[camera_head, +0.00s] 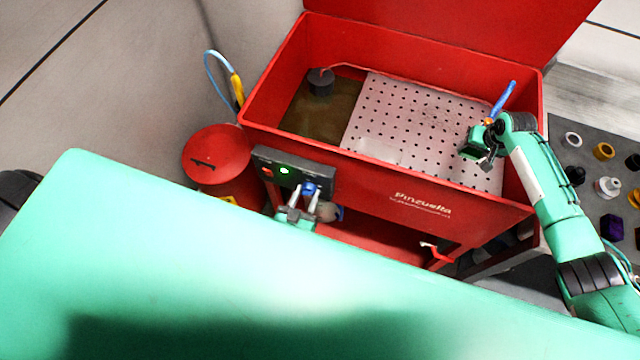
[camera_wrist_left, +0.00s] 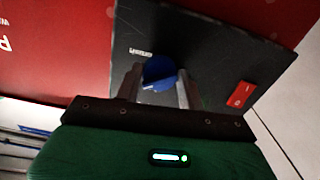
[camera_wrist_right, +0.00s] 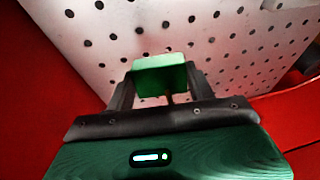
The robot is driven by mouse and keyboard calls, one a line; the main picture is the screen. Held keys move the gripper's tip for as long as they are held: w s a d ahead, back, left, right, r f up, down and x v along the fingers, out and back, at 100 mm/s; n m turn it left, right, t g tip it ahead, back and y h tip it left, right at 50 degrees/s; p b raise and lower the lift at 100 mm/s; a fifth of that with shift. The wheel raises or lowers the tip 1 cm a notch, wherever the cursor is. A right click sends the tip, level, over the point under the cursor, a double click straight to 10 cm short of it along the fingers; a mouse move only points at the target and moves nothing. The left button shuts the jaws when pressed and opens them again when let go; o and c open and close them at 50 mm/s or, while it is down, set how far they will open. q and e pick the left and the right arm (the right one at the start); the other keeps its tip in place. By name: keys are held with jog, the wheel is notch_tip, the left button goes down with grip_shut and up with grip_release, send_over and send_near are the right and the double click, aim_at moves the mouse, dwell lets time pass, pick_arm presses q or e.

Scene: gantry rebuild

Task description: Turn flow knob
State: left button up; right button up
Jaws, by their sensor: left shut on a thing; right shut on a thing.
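The blue flow knob (camera_head: 310,188) sits on the dark control panel (camera_head: 262,156) at the front of the red parts washer. My left gripper (camera_head: 303,205) is at the panel, its fingers shut on the knob. In the left wrist view, the round blue knob (camera_wrist_left: 160,73) shows between the fingertips (camera_wrist_left: 157,85), with a pale mark on its face. My right gripper (camera_head: 487,150) is over the washer's perforated plate, shut on a green block (camera_head: 473,142). The right wrist view shows this block (camera_wrist_right: 160,75) between the fingers (camera_wrist_right: 155,88).
The red washer tub (camera_head: 330,148) holds a perforated plate (camera_head: 400,110) and dark liquid at its left. A blue stick (camera_head: 503,100) stands by my right gripper. A red can (camera_head: 217,150) is at left. Several small parts lie on a grey surface (camera_head: 590,195) at right.

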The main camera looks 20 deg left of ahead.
pick_arm(q)
jog(key=n, duration=1)
jog(key=shift+n, duration=0.4)
dwell(0.4)
jog(key=o, duration=1)
jog(key=shift+c, duration=0.2)
jog(key=s, duration=1.2)
